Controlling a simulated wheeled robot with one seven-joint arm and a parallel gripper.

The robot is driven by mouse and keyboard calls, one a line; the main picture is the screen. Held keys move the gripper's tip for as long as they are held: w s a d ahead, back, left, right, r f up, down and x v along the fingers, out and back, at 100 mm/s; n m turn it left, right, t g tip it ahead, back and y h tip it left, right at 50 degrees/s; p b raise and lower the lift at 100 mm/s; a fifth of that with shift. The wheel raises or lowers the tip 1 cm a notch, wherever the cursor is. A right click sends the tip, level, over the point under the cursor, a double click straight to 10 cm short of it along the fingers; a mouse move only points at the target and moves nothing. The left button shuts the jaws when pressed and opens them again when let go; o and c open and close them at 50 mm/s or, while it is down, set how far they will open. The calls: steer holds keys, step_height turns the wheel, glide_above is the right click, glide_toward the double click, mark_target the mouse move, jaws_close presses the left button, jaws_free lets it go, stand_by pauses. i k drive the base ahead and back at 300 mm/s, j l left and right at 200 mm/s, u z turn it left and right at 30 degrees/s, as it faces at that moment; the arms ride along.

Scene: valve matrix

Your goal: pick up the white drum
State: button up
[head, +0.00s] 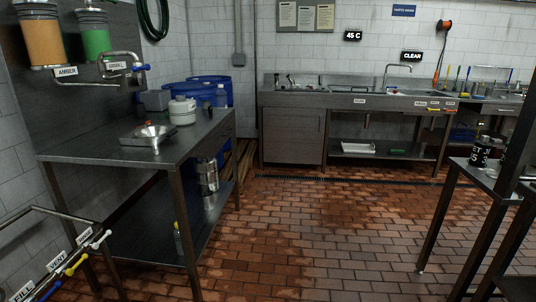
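A white drum (182,111) stands upright on the left steel table (95,152), toward its far end by the wall. It is squat, with a narrower top. My gripper is not in view, and nothing touches the drum from my side.
A steel pan (148,135) sits nearer on the same table, and a grey box (154,100) is behind it. Blue barrels (212,84) stand beyond the table. Piping with labelled valves (75,263) is at lower left. A dark stand (470,170) is at right. The brick floor between is clear.

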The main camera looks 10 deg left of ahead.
mark_target(182, 109)
steer(key=i, duration=2.45)
steer(key=i+z, duration=0.1)
steer(key=i, duration=1.15)
steer(key=i+j, duration=0.1)
steer(key=i, duration=1.15)
steer(key=i+l+u, duration=0.1)
steer(key=i+u, duration=0.25)
steer(key=i+l+u, duration=0.15)
steer(key=u, duration=0.2)
steer(key=i+l+u, duration=0.1)
steer(key=u, duration=0.4)
steer(key=l+u, duration=0.3)
steer(key=u, duration=0.15)
steer(key=l+u, duration=0.2)
steer(key=u, duration=0.3)
steer(key=l+u, duration=0.25)
steer(key=u, duration=0.25)
steer(key=k+l+u, duration=0.1)
steer(key=u, duration=0.35)
steer(key=l, duration=0.1)
